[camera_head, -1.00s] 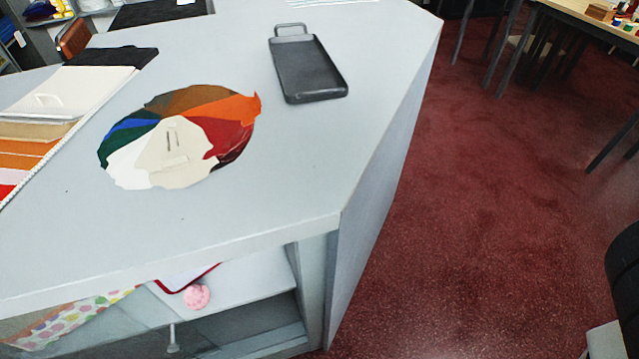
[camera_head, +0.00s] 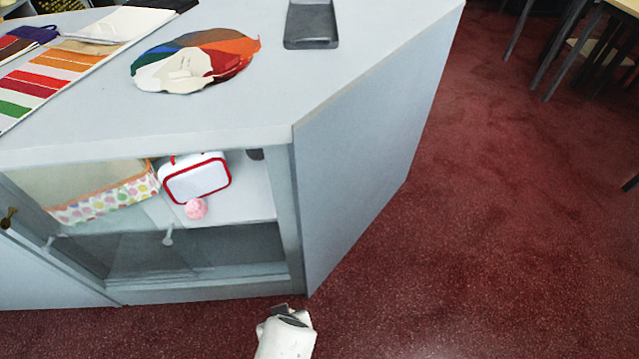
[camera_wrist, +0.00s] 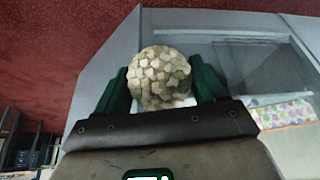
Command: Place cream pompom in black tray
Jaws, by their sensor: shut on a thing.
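The cream pompom (camera_wrist: 158,74) is a round, scaly-textured ball in the wrist view. My gripper (camera_wrist: 160,90) is shut on it, with a dark green finger on each side. The black tray (camera_head: 311,43) lies on the grey counter top at the top of the head view, cut off by the frame edge. In the head view, a white part of my arm shows at the bottom, low in front of the counter. The pompom cannot be made out there.
The counter (camera_head: 220,110) has an open shelf holding a red-edged white case (camera_head: 197,181), a pink pompom (camera_head: 196,209) and a dotted basket (camera_head: 105,195). A colour-swatch fan (camera_head: 190,68) lies left of the tray.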

